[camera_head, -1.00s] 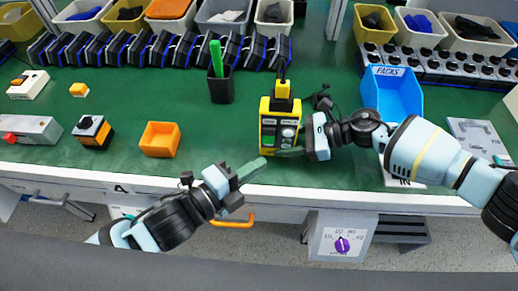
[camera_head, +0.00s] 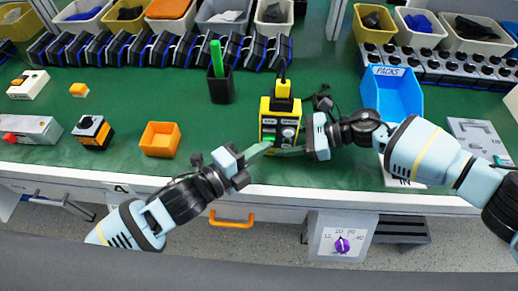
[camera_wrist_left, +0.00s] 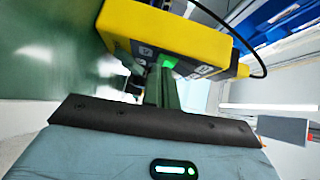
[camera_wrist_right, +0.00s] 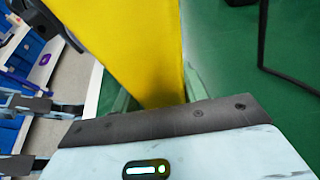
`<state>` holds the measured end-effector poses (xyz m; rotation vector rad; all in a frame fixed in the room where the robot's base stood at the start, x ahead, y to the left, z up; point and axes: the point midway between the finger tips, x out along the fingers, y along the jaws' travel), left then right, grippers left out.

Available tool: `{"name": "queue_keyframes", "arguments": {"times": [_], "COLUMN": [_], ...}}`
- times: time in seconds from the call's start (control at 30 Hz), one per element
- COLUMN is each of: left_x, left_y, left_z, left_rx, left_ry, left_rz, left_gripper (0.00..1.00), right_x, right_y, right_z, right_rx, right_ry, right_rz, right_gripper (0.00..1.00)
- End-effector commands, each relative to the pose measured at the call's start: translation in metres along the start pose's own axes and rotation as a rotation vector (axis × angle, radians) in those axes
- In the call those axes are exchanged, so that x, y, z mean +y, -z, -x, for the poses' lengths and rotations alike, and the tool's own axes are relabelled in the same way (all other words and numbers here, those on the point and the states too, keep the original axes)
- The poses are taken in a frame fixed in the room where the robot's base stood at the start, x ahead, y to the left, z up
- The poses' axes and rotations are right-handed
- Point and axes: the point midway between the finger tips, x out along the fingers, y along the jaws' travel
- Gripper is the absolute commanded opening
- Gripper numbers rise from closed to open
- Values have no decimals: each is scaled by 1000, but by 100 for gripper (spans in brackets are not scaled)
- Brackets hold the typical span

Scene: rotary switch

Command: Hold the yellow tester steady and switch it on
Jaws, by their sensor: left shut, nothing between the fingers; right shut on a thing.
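The yellow tester (camera_head: 293,106) stands upright on the green bench near its front edge, with a dark front panel and a grey knob. In the right wrist view its yellow side (camera_wrist_right: 135,45) runs down between my right fingers. My right gripper (camera_head: 296,151) is shut on the tester from the right. My left gripper (camera_head: 268,147) is shut and empty, with its tips at the lower front of the tester. In the left wrist view the tester (camera_wrist_left: 190,38) is just beyond the left fingertips (camera_wrist_left: 160,75); I cannot tell whether they touch it. The fingers partly hide the panel.
A blue bin (camera_head: 394,95) marked PACKS stands right of the tester, behind my right arm. A black cup (camera_head: 220,86) with a green pen stands behind left. An orange box (camera_head: 160,139) lies to the left. The bench between box and tester is clear.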

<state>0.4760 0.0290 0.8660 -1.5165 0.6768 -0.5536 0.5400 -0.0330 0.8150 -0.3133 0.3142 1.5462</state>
Motion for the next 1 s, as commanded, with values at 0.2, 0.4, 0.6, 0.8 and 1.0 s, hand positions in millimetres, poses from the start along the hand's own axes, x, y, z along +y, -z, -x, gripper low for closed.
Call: {"name": "queue_keyframes", "arguments": {"times": [0.2,0.4,0.6,0.8,1.0], "left_x": [-1,3,12,17,22], "left_y": [0,12,28,27,27], "left_z": [1,12,40,78,107], "left_rx": [0,1,-2,-1,0], "left_ry": [-1,-2,-6,-6,-5], "left_rz": [0,4,2,2,1], "left_gripper": [0,0,0,0,0], "right_x": [1,1,1,1,1], "right_y": [0,0,0,0,0], "right_z": [0,0,0,0,0], "right_rx": [0,0,0,0,0], "right_ry": [-2,-2,-2,-2,-2], "right_rz": [2,1,1,1,1], "right_gripper": [20,20,20,20,20]}}
